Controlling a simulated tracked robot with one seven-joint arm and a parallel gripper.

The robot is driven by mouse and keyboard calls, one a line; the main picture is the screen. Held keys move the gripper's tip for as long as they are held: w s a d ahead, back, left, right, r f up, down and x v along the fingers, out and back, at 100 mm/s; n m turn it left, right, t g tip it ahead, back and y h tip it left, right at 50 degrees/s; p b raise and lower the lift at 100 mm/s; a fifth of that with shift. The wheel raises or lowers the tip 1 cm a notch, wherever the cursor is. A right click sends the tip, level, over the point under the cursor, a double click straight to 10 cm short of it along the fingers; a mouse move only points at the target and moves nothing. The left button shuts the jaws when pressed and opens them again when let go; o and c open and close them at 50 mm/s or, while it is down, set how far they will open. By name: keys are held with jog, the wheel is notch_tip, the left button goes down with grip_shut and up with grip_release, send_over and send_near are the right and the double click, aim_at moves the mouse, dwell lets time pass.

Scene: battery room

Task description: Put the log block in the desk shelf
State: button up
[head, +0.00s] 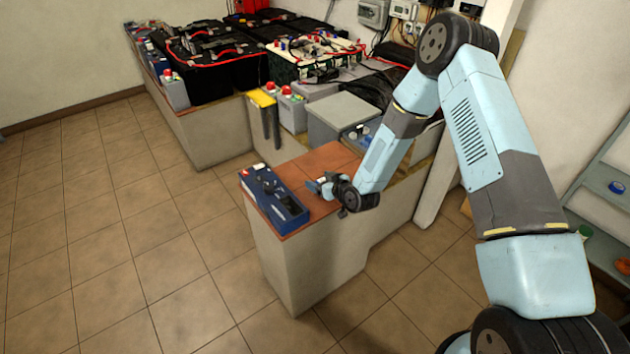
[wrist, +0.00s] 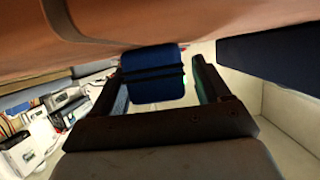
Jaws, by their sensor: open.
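A blue block with dark bands (wrist: 152,88) sits between the two fingers of my gripper (wrist: 158,88) in the wrist view, against the brown surface. It is the only block that I see there; I take it as the log block. My gripper is open around it, and contact is not clear. In the head view my gripper (head: 322,187) is low over the brown tiled top, and the block is hard to make out. A dark navy wall (wrist: 265,48) shows at right in the wrist view.
The brown tiled top (head: 325,158) is bare behind my gripper. A grey box (head: 342,114) stands at its back edge. Batteries with cables (head: 205,65) fill the bench beyond. Open tiled floor (head: 130,240) lies at left. A grey rack (head: 600,195) stands at right.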

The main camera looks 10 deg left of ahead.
jog(key=v, duration=1.1)
jog(key=shift+s+d, duration=0.25)
jog(key=shift+r, duration=0.1)
